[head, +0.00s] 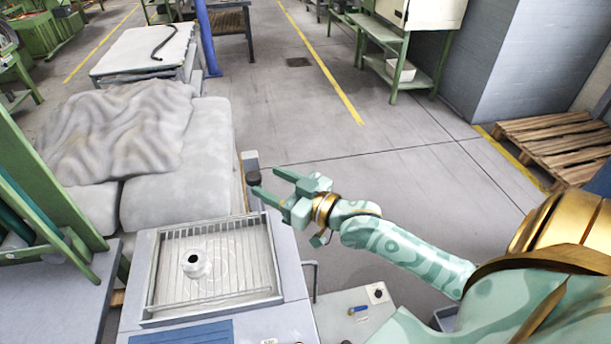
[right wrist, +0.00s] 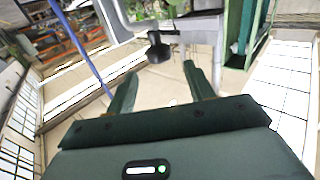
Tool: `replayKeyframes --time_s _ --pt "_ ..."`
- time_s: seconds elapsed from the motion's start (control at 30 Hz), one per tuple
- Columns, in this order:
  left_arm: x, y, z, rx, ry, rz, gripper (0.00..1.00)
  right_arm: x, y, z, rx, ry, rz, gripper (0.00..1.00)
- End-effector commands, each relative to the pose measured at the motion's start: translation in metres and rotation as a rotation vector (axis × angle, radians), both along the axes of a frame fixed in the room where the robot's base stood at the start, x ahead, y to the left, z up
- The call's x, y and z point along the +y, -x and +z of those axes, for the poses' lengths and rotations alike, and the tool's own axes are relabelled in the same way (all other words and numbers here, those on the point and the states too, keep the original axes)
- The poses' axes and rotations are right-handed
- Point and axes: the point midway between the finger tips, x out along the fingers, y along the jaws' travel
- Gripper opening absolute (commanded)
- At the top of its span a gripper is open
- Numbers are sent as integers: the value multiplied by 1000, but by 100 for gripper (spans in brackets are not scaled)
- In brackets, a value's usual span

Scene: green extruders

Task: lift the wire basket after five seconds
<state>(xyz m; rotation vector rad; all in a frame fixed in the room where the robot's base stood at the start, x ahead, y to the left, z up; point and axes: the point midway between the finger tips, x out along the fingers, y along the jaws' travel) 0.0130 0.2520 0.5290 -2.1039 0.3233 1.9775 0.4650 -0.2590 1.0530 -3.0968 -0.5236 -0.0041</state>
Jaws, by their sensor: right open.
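The wire basket (head: 240,252) sits in the top of a grey bench unit at the lower left of the head view, with thin metal bars and a rectangular rim. A small white round part with a dark hole (head: 196,264) stands inside it. My right gripper (head: 265,181) is open and empty, above and beyond the basket's far right corner. A black knob (head: 253,178) shows close to its fingertips. In the right wrist view the knob (right wrist: 158,46) appears beyond the two spread fingers (right wrist: 160,88). My left gripper is not in view.
A grey block with a draped cloth (head: 125,135) stands beyond the basket on the left. A green frame (head: 45,190) rises at the left edge. A small panel (head: 360,312) lies right of the unit. The floor behind my right arm is clear.

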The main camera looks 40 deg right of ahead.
Motion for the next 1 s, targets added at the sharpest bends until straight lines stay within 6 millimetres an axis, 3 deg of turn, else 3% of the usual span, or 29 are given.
replayKeyframes --time_s 0.03,0.2,0.4,1.0 --pt "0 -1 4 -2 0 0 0 -5 15 0 5 4 1 53" --pt "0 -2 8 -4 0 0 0 -18 54 0 3 2 1 53" --pt "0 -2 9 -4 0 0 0 -27 78 1 -1 1 0 53" --pt "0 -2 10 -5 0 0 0 -29 83 1 -3 0 0 53"
